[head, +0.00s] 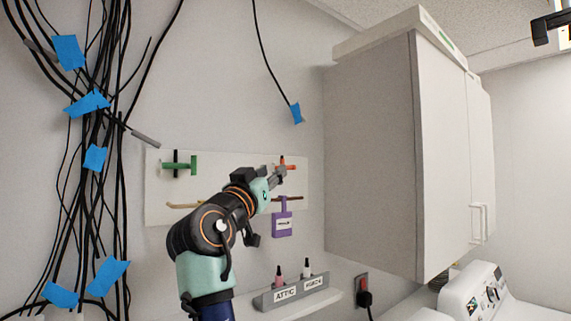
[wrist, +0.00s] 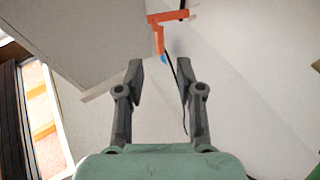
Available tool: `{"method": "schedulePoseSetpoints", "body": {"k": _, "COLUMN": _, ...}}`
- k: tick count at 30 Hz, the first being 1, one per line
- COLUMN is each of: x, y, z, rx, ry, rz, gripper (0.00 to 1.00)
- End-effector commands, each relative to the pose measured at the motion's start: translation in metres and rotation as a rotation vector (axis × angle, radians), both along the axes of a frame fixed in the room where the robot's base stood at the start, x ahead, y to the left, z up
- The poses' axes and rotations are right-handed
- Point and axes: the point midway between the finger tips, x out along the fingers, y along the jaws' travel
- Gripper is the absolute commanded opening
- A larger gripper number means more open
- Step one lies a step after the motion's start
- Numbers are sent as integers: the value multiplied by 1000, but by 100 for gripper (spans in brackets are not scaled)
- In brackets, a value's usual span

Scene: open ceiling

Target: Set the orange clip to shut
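The orange clip (head: 287,166) is on the white wall panel (head: 222,160), near its upper right corner. In the wrist view the orange clip (wrist: 167,17) is at the top centre, with a crossbar and a short leg pointing down between the fingers. My gripper (head: 279,176) is just below and left of the clip in the head view and partly overlaps its lower part. In the wrist view my gripper (wrist: 160,68) is open and empty, its fingertips short of the clip. I cannot tell the clip's setting.
A green clip (head: 182,166) is at the panel's upper left. A purple tag (head: 282,222) hangs below the orange clip. A large cabinet (head: 372,150) stands close to the right. Cables with blue tape (head: 95,157) hang at left. A labelled holder (head: 290,296) is below.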

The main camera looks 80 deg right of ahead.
Motion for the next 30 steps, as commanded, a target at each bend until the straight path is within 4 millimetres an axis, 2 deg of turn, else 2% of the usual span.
{"method": "schedulePoseSetpoints", "body": {"k": 6, "x": -10, "y": -31, "z": 20, "rx": 1, "ry": 2, "rz": -3, "gripper": 37}}
{"method": "schedulePoseSetpoints", "body": {"k": 12, "x": -17, "y": -60, "z": 30, "rx": 1, "ry": 1, "rz": -2, "gripper": 37}}
{"method": "schedulePoseSetpoints", "body": {"k": 15, "x": -19, "y": -66, "z": 30, "rx": 1, "ry": 2, "rz": -1, "gripper": 37}}
{"method": "schedulePoseSetpoints", "body": {"k": 22, "x": -19, "y": -67, "z": 29, "rx": 1, "ry": -1, "rz": 1, "gripper": 37}}
{"method": "schedulePoseSetpoints", "body": {"k": 23, "x": -19, "y": -67, "z": 29, "rx": 1, "ry": -1, "rz": 1, "gripper": 35}}
{"method": "schedulePoseSetpoints", "body": {"k": 27, "x": -18, "y": -67, "z": 29, "rx": 1, "ry": -1, "rz": 1, "gripper": 12}}
{"method": "schedulePoseSetpoints", "body": {"k": 29, "x": -18, "y": -67, "z": 29, "rx": 1, "ry": 0, "rz": 1, "gripper": 2}}
{"method": "schedulePoseSetpoints", "body": {"k": 30, "x": -18, "y": -67, "z": 29, "rx": 1, "ry": 0, "rz": 1, "gripper": 0}}
